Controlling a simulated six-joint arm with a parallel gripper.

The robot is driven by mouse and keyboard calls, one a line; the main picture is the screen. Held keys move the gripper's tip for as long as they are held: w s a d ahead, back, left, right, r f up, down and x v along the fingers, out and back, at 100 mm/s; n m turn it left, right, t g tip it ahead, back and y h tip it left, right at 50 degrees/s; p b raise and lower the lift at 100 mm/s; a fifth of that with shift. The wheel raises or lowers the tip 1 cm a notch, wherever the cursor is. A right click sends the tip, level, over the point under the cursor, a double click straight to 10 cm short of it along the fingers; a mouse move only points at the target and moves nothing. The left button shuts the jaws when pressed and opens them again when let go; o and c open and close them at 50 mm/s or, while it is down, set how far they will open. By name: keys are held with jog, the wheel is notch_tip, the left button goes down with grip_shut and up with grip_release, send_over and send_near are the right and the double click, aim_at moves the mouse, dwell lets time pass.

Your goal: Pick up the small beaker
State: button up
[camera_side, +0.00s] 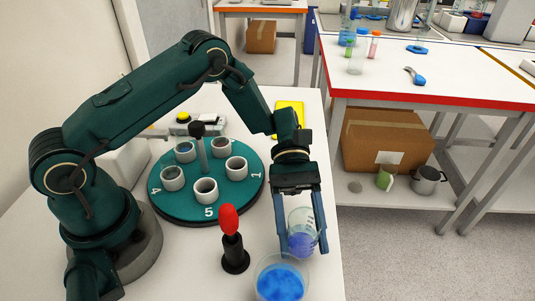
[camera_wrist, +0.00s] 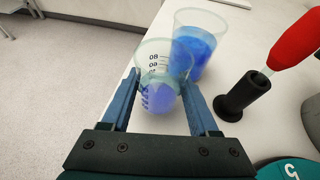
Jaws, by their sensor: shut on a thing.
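The small beaker (camera_side: 301,231) is clear, has printed graduations and holds blue-violet liquid low inside. My gripper (camera_side: 303,250) points down and is shut on it, one finger on each side. In the wrist view the beaker (camera_wrist: 158,85) sits between the two blue fingers of my gripper (camera_wrist: 161,102), a little tilted in the picture. I cannot tell whether its base touches the table. A larger clear beaker (camera_side: 281,277) with bright blue liquid stands just in front of it; in the wrist view this larger beaker (camera_wrist: 200,45) is right behind the small one.
A red-topped dropper in a black stand (camera_side: 235,252) stands left of the beakers. A green numbered carousel (camera_side: 163,208) with several white cups is behind it. The white table's (camera_side: 329,270) right edge is close to my gripper. A red-edged bench (camera_side: 440,95) stands farther back.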

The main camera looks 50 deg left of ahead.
jog(key=shift+r, duration=0.9)
jog(key=w+a+r, duration=0.2)
jog(key=a+r, duration=0.9)
jog(key=r, duration=0.1)
jog(key=shift+a, duration=0.2)
jog(key=shift+s, duration=0.1)
